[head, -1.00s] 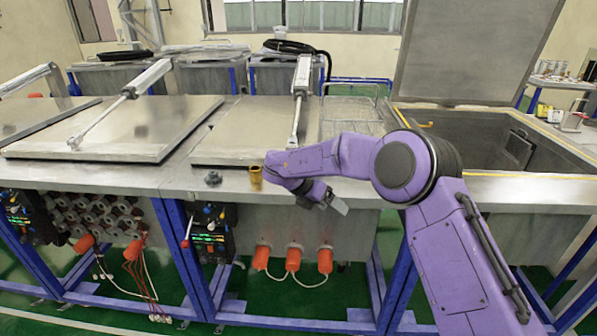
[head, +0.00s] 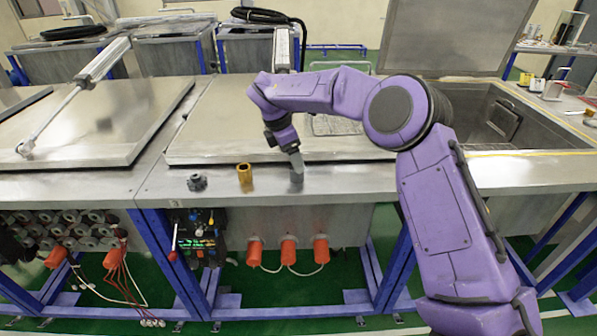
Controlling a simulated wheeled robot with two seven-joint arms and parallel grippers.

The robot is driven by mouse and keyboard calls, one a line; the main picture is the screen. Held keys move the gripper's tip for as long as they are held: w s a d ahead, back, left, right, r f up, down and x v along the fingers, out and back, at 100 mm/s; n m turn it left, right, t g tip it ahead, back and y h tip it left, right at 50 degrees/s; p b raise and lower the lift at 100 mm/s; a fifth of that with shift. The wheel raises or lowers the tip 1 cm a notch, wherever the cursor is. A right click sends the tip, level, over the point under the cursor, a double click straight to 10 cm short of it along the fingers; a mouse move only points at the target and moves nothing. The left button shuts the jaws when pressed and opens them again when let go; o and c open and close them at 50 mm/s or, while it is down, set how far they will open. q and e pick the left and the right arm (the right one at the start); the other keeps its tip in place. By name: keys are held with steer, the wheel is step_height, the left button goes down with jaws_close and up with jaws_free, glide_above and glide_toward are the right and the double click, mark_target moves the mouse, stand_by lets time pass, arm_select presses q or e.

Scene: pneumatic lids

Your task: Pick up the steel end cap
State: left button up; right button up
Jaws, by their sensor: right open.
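A small grey cylinder, which looks like the steel end cap (head: 296,186), stands on the steel bench top near its front edge. My right gripper (head: 298,167) points down just above it. The fingers are open, seen nearly edge-on. They overlap the top of the cap in the picture, and I cannot tell whether they touch it or reach around it. My left gripper is not in view.
A brass cylinder (head: 245,178) and a dark knobbed fitting (head: 197,183) stand to the left on the same bench strip. A flat steel lid (head: 225,130) lies behind. An open tank (head: 480,115) is at the right.

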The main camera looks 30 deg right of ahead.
steer(key=x, duration=0.1)
steer(key=p+x, duration=0.1)
steer(key=x, duration=0.1)
steer(key=p+x, duration=0.1)
steer(key=x, duration=0.1)
steer(key=shift+w+f, duration=0.2)
steer(key=shift+w, duration=0.15)
steer(key=shift+s+f, duration=0.1)
steer(key=shift+s, duration=0.05)
steer(key=c, duration=1.3)
steer(key=shift+c, duration=0.2)
